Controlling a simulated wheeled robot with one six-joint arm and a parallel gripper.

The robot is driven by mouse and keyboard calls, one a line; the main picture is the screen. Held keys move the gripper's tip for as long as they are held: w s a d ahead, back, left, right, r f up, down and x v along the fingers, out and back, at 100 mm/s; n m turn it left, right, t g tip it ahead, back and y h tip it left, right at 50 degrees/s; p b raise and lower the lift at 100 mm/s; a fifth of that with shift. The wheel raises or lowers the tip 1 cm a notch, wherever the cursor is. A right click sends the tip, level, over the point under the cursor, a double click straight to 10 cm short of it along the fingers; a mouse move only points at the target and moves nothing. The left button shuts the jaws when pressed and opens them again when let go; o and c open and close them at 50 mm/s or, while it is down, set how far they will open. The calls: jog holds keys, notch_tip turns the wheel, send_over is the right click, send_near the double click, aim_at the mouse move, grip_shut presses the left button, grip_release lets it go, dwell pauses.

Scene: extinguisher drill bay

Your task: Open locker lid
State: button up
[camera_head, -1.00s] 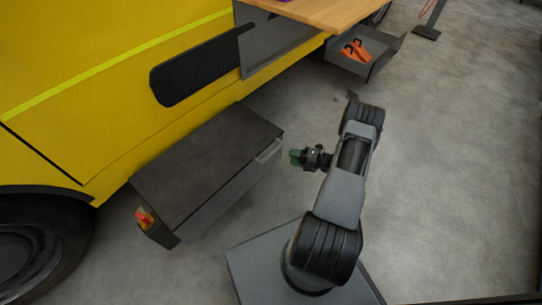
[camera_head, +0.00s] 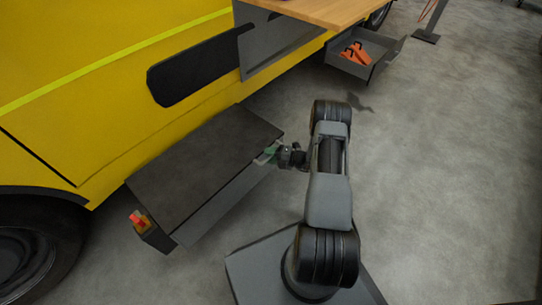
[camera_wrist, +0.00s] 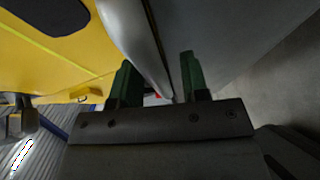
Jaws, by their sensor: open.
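The locker is a low dark grey box beside the yellow vehicle, and its flat lid (camera_head: 205,165) is shut. A pale handle bar (camera_wrist: 138,38) runs along the locker's front; in the head view its far end is mostly hidden by my gripper. My gripper (camera_head: 268,155) is at the handle, near the locker's right front corner. In the wrist view my gripper (camera_wrist: 158,68) is open, with green fingers on either side of the bar. I cannot tell whether either finger touches it.
A red and orange item (camera_head: 140,219) is at the locker's left end. A wooden table top (camera_head: 320,10) and an open grey drawer (camera_head: 352,68) with orange items stand at the back. The yellow vehicle (camera_head: 90,110) fills the left. The concrete floor at right is clear.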

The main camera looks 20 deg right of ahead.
grip_shut()
dwell(0.3)
jog(key=shift+r, duration=0.15)
